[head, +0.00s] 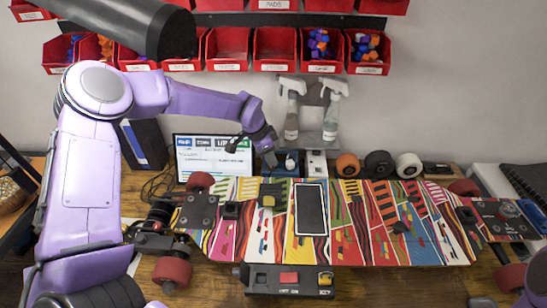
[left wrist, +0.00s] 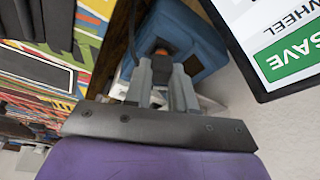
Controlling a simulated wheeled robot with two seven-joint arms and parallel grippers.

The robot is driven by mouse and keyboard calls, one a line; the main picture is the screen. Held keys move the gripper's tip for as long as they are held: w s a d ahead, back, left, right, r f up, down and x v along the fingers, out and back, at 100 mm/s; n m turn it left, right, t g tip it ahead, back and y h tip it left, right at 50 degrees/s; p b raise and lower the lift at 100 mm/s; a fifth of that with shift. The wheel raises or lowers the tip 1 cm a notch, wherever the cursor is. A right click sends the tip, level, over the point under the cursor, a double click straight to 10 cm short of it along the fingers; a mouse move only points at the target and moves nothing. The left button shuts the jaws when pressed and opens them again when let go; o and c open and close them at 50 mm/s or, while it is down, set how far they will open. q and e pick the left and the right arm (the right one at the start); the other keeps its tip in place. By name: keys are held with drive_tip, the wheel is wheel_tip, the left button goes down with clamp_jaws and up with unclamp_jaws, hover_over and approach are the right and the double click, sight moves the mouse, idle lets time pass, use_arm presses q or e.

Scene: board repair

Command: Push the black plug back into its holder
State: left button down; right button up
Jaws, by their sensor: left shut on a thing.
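My left gripper (head: 268,157) reaches the blue holder (head: 281,170) behind the skateboard deck. In the left wrist view the two grey fingers (left wrist: 163,85) are closed on a small dark piece, the black plug (left wrist: 161,66), mostly hidden between them. Just beyond the fingertips the blue holder (left wrist: 201,42) shows, with an orange and dark round part at its near side. The plug is close to the holder. I cannot tell whether it is seated in it. My right gripper is not in view.
The patterned skateboard deck (head: 355,250) fills the bench in front of the holder. A lit screen (head: 213,160) stands close on the left. Red bins (head: 228,48) hang above.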

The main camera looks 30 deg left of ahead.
use_arm(q)
drive_tip(key=shift+f+b, duration=0.15)
drive_tip(key=shift+b, duration=0.25)
idle(0.8)
drive_tip(key=shift+f+b, duration=0.5)
idle(0.5)
drive_tip(key=c, duration=0.9)
unclamp_jaws()
drive_tip(key=o, duration=0.3)
drive_tip(key=shift+s, duration=0.15)
drive_tip(key=shift+r, duration=0.15)
